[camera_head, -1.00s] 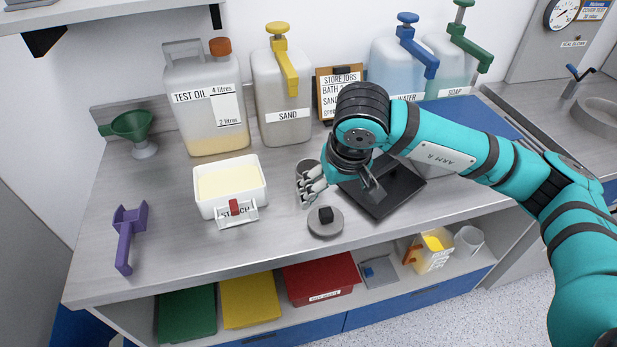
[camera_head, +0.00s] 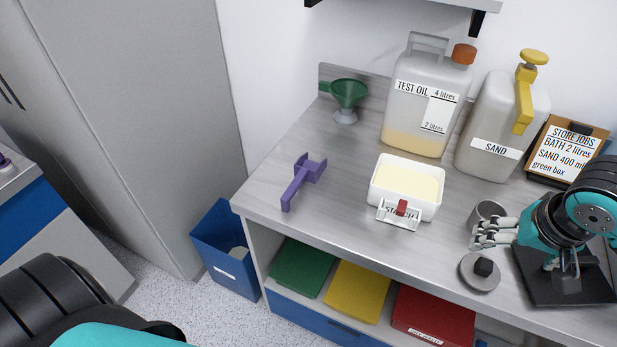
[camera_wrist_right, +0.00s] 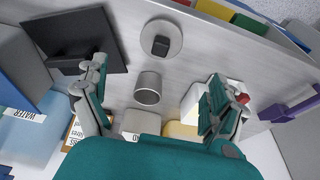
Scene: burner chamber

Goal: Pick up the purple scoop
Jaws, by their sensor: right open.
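The purple scoop (camera_head: 304,182) lies on the grey counter (camera_head: 258,196) near its left end, its handle toward the front edge. It also shows at the right edge of the right wrist view (camera_wrist_right: 292,104). My right gripper (camera_head: 484,234) is over the counter at the right, beside a small metal cup (camera_head: 487,213), well apart from the scoop. In the right wrist view its fingers (camera_wrist_right: 154,100) are spread wide, with the cup between and beyond them. I cannot tell that it touches the cup. My left gripper is out of view; a dark and teal part of my left arm shows at lower left.
A white starch tub (camera_head: 376,190) stands between scoop and right gripper. A green funnel (camera_head: 347,93), test oil jug (camera_head: 388,128) and sand jug (camera_head: 470,165) stand behind. A round weight with black knob (camera_head: 481,280) sits at the front. A blue bin (camera_head: 222,262) is on the floor.

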